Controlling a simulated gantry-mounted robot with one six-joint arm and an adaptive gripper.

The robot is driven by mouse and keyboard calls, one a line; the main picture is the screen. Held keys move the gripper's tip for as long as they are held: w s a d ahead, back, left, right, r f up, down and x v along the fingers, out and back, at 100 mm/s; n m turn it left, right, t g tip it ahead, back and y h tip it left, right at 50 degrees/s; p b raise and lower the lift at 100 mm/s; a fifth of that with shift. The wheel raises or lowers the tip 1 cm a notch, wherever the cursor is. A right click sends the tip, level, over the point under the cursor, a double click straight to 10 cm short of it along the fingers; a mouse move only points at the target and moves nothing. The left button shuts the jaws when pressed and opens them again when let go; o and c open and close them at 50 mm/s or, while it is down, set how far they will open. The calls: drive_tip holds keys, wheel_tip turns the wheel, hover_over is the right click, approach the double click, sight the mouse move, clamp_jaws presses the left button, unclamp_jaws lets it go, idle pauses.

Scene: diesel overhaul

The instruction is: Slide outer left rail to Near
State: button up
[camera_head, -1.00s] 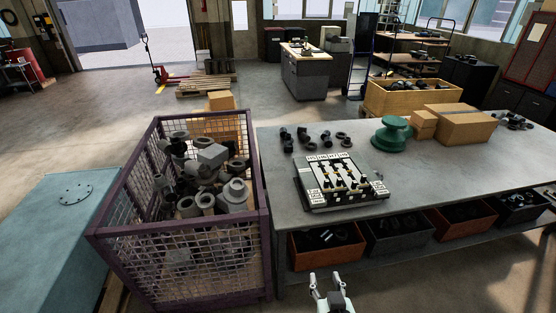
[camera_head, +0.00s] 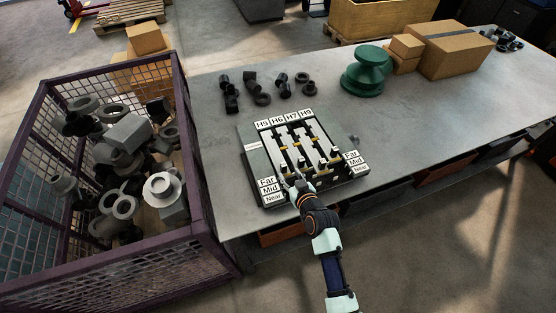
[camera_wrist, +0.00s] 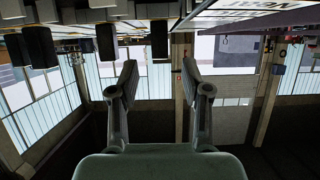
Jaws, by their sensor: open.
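The slider board (camera_head: 251,160) lies on the workbench with several parallel rails headed H5, H6, H7 and H9. The outer left rail (camera_head: 278,141) is the one under H5. Black slider handles (camera_head: 334,155) stand toward the near part of the rails. Far, Mid and Near labels (camera_head: 268,190) sit at the left and right. Several black handles (camera_wrist: 105,40) hang at the top of that upside-down view.
The grey workbench (camera_head: 220,130) has black fittings (camera_head: 250,80) behind the board. A green spool-shaped part (camera_head: 365,75) and cardboard boxes (camera_head: 455,50) stand to the right. A purple mesh crate (camera_head: 190,145) of metal parts is close on the left.

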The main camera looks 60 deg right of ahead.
sight(285, 167)
drive_tip(key=b+x, duration=0.1)
drive_tip(key=x, duration=0.6)
drive_tip(key=shift+w+d+r, duration=0.1)
drive_tip(key=shift+w, duration=0.05)
clamp_jaws()
